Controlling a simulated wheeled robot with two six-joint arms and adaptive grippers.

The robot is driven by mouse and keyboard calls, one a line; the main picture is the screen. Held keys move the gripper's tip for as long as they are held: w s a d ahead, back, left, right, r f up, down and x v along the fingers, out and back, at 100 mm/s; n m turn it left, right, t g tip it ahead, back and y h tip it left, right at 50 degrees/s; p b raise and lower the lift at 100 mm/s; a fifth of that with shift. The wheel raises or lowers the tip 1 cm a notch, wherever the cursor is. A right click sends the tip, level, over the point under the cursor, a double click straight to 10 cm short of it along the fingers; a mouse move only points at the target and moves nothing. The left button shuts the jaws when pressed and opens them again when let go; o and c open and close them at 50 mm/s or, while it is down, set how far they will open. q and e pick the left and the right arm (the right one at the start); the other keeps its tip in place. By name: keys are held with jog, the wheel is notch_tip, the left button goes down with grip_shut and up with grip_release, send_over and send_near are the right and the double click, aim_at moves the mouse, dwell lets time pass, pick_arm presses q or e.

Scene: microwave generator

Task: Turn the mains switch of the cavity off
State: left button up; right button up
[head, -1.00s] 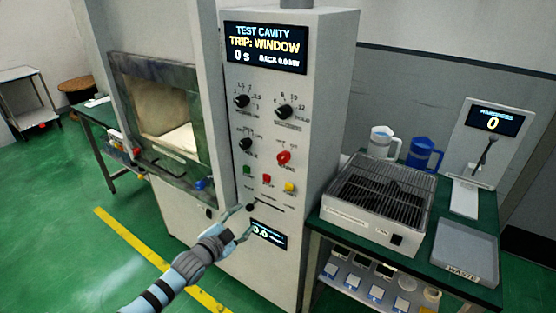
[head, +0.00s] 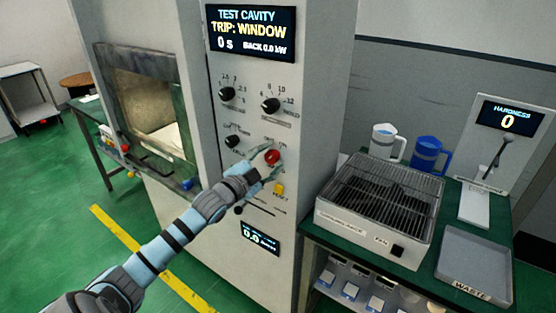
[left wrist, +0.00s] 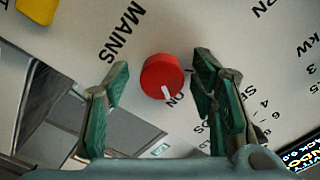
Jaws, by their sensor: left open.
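The mains switch is a red round knob (head: 272,157) on the front panel of the test cavity cabinet (head: 325,110). In the left wrist view the red knob (left wrist: 161,78) sits beside the word MAINS, and its white pointer mark faces the ON label. My left gripper (head: 266,163) is at the panel, with its fingers around the knob's place in the head view. In the left wrist view my left gripper (left wrist: 163,66) is open, one finger on each side of the knob, with gaps between. Whether the fingers touch the panel cannot be told. My right gripper is not in view.
Black knobs (head: 270,105) sit above the switch and a yellow button (head: 279,189) below it. The display (head: 252,32) reads TRIP: WINDOW. The cavity window (head: 150,100) is left. A green bench with a wire-topped box (head: 378,200) stands right.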

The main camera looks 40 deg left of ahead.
pick_arm(q)
jog(key=shift+s+r, duration=0.2)
jog(key=shift+s, duration=0.15)
jog(key=shift+c, duration=0.5)
jog(key=shift+w+f, duration=0.1)
jog(key=c, duration=1)
jog(key=shift+c, duration=0.2)
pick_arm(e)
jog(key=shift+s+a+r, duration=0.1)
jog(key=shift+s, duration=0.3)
